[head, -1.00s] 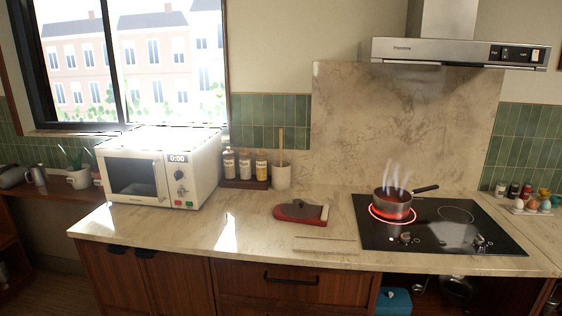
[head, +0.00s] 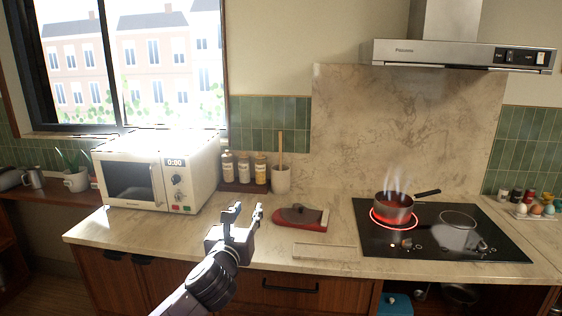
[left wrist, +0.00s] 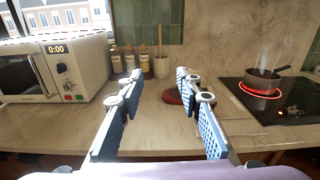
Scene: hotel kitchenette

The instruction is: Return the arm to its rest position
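My left arm comes in from the bottom of the head view. Its gripper (head: 240,214) is open and empty, held above the front part of the counter between the microwave and the red-and-dark item. In the left wrist view the two blue-padded fingers (left wrist: 158,112) stand wide apart with nothing between them, pointing toward the back wall. My right gripper is in neither view.
A white microwave (head: 158,170) stands left. Several jars (head: 244,170) and a utensil crock (head: 281,180) are behind. A red-and-dark item (head: 300,218) and a flat board (head: 325,251) lie right of the gripper. A steaming pot (head: 394,211) sits on the glowing burner of the cooktop (head: 490,245).

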